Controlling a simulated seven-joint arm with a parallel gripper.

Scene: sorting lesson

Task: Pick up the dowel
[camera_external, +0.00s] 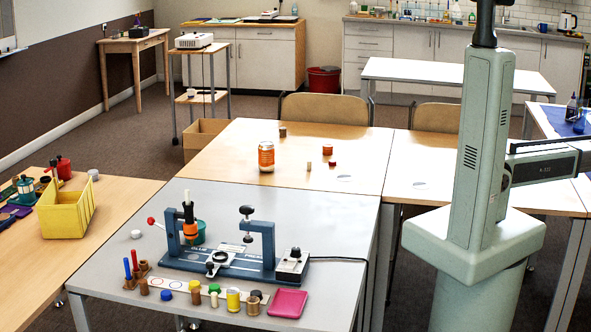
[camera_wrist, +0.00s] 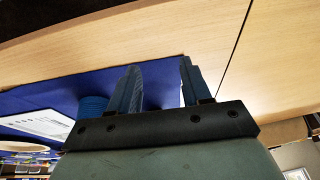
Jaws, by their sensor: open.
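Several small upright cylinders stand along the front of the grey table in the camera_external view, among them a brown one (camera_external: 144,287) and another brown one with a dark top (camera_external: 253,305). A small pale cylinder (camera_external: 308,166) also stands on the wooden table behind. I cannot tell which of these is the dowel. My gripper (camera_wrist: 160,75) is open and empty in the camera_wrist view, with a blue mat (camera_wrist: 60,88) and a wooden tabletop beyond its fingers. No cylinder of these shows between them. In the camera_external view my gripper is out of frame.
A blue clamp fixture (camera_external: 220,262) fills the middle of the grey table (camera_external: 340,210). A pink tray (camera_external: 287,303) lies at its front right. An orange-labelled jar (camera_external: 266,157) stands on the wooden table behind. A yellow bin (camera_external: 66,208) sits on the left table.

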